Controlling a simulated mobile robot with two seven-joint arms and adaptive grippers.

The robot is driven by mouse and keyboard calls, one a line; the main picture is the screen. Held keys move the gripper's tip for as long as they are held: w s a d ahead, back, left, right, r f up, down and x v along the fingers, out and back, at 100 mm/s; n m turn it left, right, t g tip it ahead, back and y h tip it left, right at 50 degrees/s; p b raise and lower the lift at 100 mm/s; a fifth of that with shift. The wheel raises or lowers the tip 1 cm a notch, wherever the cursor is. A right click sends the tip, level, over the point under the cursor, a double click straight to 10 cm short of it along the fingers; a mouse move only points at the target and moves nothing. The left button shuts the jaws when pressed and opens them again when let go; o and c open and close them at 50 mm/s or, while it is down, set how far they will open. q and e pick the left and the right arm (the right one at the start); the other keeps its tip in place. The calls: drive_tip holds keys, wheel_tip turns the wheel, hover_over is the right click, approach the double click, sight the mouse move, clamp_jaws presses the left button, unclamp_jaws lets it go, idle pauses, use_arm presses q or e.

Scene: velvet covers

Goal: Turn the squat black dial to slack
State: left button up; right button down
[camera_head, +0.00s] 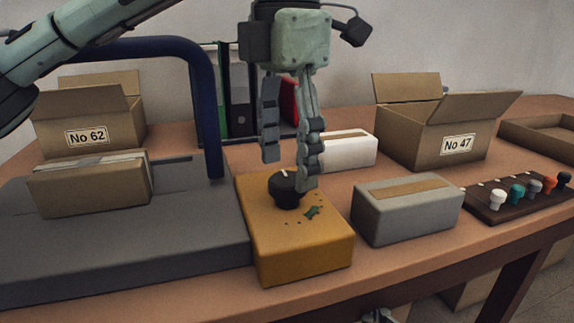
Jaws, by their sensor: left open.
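The squat black dial (286,192) sits on top of a mustard-yellow box (300,250) at the middle of the table. A small white mark shows on the dial's top, toward the back. Small dots and a green mark lie on the box in front of the dial and to its right. My left gripper (288,172) points down just above the dial with its fingers apart and nothing between them. The right finger comes down close to the dial's right side; I cannot tell whether it touches. Only a small part that may be my right gripper shows at the bottom edge.
A grey box (407,210) stands close to the right of the yellow box, and a white box (348,151) behind. A grey slab (120,240) with a blue arch (212,110) is to the left. Open cartons No 62 (85,120) and No 47 (435,130) stand farther back. A knob board (500,205) is right.

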sight(287, 178)
use_arm(q)
wheel_tip(287, 178, up, 10)
idle(0.3)
drive_tip(key=shift+r, duration=0.1)
